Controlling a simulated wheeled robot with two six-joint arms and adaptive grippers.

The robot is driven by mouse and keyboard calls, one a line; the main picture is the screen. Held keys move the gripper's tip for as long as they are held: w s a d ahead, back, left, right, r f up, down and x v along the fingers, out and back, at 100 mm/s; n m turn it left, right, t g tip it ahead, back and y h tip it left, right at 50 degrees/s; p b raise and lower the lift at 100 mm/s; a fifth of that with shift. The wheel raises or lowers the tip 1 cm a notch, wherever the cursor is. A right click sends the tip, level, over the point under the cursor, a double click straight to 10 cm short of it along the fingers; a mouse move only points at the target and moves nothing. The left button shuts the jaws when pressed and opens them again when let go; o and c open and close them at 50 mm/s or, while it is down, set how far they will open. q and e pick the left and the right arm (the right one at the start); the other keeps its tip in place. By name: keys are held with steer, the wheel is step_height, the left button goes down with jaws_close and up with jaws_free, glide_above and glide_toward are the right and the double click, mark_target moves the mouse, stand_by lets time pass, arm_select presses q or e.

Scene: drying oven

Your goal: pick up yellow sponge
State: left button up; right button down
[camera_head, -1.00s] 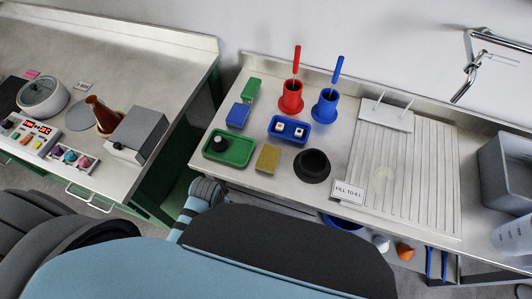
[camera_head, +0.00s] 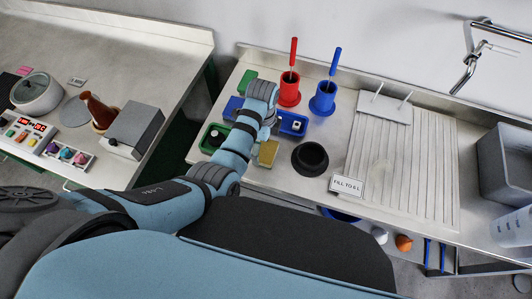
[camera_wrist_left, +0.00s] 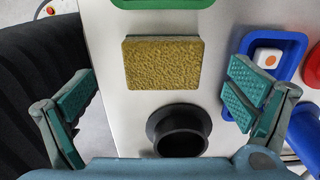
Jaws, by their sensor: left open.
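The yellow sponge (camera_head: 268,153) lies flat on the steel counter, partly hidden by my left arm in the head view. In the left wrist view the whole yellow sponge (camera_wrist_left: 161,63) shows, with a dark edge along its top and side. My left gripper (camera_wrist_left: 163,98) is open. Its two teal-padded fingers stand wide apart, one to each side of the sponge in that view, and nothing is between the pads. The gripper is above the counter; the gap to the sponge is hard to judge. My right gripper is in none of the views.
A black round cup (camera_head: 310,158) stands close beside the sponge. A green tray (camera_head: 213,138) and a blue tray (camera_head: 294,123) are near it, with red (camera_head: 289,90) and blue (camera_head: 323,98) brush holders behind. A ribbed drainboard (camera_head: 400,160) lies to the right.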

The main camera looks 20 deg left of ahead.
mark_target(262, 149)
arm_select(q)
steer(key=f, duration=0.1)
steer(key=f+b, duration=0.1)
steer(key=f, duration=0.3)
steer(key=shift+w+a, duration=0.2)
steer(key=shift+a, duration=0.1)
steer(key=shift+r, duration=0.15)
steer(key=shift+c, duration=0.5)
steer(key=c, duration=0.9)
step_height(262, 149, up, 10)
steer(key=p, duration=0.2)
steer(key=shift+p, duration=0.3)
